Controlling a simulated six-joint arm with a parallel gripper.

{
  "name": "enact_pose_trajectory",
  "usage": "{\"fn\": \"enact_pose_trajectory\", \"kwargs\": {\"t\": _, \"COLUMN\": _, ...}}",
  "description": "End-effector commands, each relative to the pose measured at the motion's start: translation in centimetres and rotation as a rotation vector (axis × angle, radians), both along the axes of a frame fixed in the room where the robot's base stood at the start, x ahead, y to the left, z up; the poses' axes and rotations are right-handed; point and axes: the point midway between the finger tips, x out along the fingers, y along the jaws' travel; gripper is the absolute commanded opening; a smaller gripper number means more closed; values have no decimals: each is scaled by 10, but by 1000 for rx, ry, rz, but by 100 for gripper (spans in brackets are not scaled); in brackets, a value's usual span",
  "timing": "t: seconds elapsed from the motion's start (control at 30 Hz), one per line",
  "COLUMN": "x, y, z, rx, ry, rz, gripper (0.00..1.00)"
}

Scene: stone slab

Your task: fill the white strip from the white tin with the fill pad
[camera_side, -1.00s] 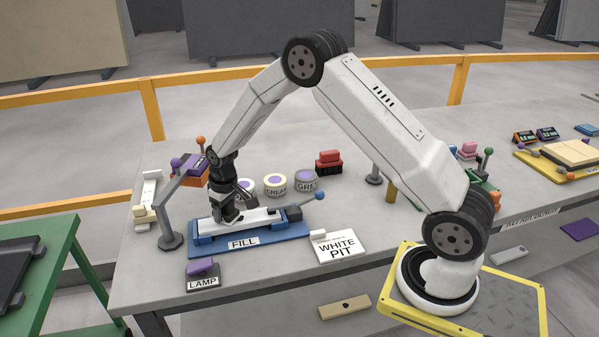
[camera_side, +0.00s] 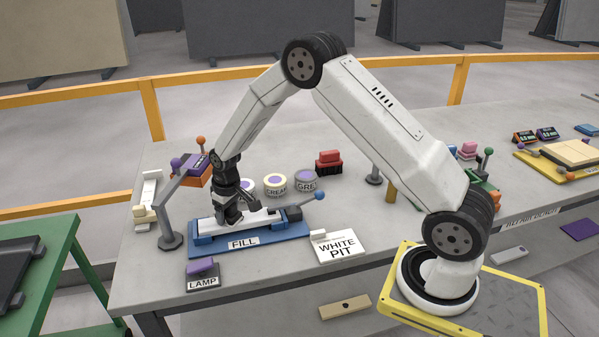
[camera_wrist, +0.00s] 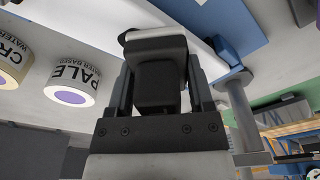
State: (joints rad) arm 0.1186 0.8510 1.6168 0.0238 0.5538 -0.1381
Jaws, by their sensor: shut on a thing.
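The white strip (camera_side: 264,218) lies in the blue FILL fixture (camera_side: 292,233). My gripper (camera_side: 232,218) is at the left part of the strip and points down. In the wrist view its fingers (camera_wrist: 160,85) are shut on a dark block, the fill pad (camera_wrist: 157,55). The pad is at the strip; I cannot tell whether it touches. The strip also shows in the wrist view (camera_wrist: 85,12). One tin (camera_side: 249,184) is partly hidden behind my gripper; in the wrist view a tin there reads PALE (camera_wrist: 75,78). I see no tin marked white.
Cream (camera_side: 275,185) and grey (camera_side: 306,181) tins stand behind the fixture. A WHITE PIT card (camera_side: 340,247) lies to its right, a LAMP switch (camera_side: 203,274) in front. A grey post (camera_side: 171,235) stands left of the fixture. A blue-knobbed lever (camera_side: 319,195) juts from its right end.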

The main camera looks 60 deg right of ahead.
Motion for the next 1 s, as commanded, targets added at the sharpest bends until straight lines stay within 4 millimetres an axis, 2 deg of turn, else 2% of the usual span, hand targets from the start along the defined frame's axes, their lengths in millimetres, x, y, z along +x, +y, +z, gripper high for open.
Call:
{"fn": "enact_pose_trajectory", "kwargs": {"t": 0.4, "x": -17, "y": -18, "z": 2, "rx": 0, "ry": -1, "rz": -3, "gripper": 20}}
{"fn": "enact_pose_trajectory", "kwargs": {"t": 0.77, "x": -20, "y": -21, "z": 2, "rx": 0, "ry": -1, "rz": -1, "gripper": 20}}
{"fn": "enact_pose_trajectory", "kwargs": {"t": 1.0, "x": -28, "y": -30, "z": 1, "rx": 0, "ry": -1, "rz": -3, "gripper": 20}}
